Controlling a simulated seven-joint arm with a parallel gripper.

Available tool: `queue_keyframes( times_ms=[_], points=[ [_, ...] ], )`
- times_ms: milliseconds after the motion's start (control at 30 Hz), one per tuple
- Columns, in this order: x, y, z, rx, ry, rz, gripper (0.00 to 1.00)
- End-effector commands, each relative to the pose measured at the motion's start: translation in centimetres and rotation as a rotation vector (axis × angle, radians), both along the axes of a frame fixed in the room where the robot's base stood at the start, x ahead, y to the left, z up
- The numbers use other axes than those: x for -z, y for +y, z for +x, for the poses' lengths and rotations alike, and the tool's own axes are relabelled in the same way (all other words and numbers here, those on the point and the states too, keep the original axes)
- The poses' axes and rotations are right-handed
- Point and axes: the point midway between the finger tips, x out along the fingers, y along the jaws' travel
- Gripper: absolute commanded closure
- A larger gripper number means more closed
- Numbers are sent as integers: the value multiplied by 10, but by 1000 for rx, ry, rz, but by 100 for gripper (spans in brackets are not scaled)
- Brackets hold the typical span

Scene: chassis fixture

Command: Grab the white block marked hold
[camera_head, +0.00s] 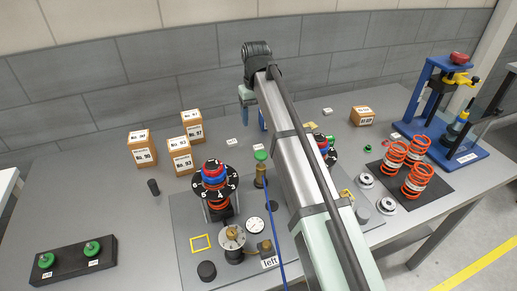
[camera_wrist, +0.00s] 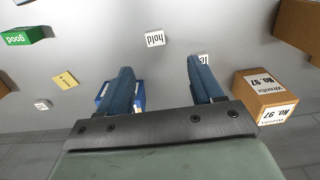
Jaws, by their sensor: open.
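The white block marked hold (camera_wrist: 155,38) lies flat on the grey table in the wrist view, its lettering upside down. My gripper (camera_wrist: 162,72) is open, its two blue fingers apart and nothing held between them. The block shows beyond the fingertips, roughly midway between them, and is not touched. A second white block (camera_wrist: 203,58) shows by the right fingertip, its marking partly hidden. In the head view my gripper (camera_head: 254,110) hangs over the back of the table, partly hidden by my arm. A small white block (camera_head: 231,142) lies near it; its marking is too small to read.
A cardboard box No. 97 (camera_wrist: 265,95) stands close to the right finger. A blue-and-white object (camera_wrist: 139,96) is partly behind the left finger. A green block (camera_wrist: 22,36) and a yellow tag (camera_wrist: 65,80) lie left. A dial fixture (camera_head: 215,180) stands nearer the front.

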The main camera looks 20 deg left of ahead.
Motion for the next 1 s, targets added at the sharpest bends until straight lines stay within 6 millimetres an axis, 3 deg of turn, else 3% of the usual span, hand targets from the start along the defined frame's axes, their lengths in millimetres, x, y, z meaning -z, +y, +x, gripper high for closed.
queue_keyframes(
  times_ms=[300, 667, 1000],
  points=[
    [52, -2, 0, 3, -1, -1, 34],
    [69, -2, 2, 4, -3, 0, 34],
    [109, -8, 4, 3, -2, -1, 34]
  ],
)
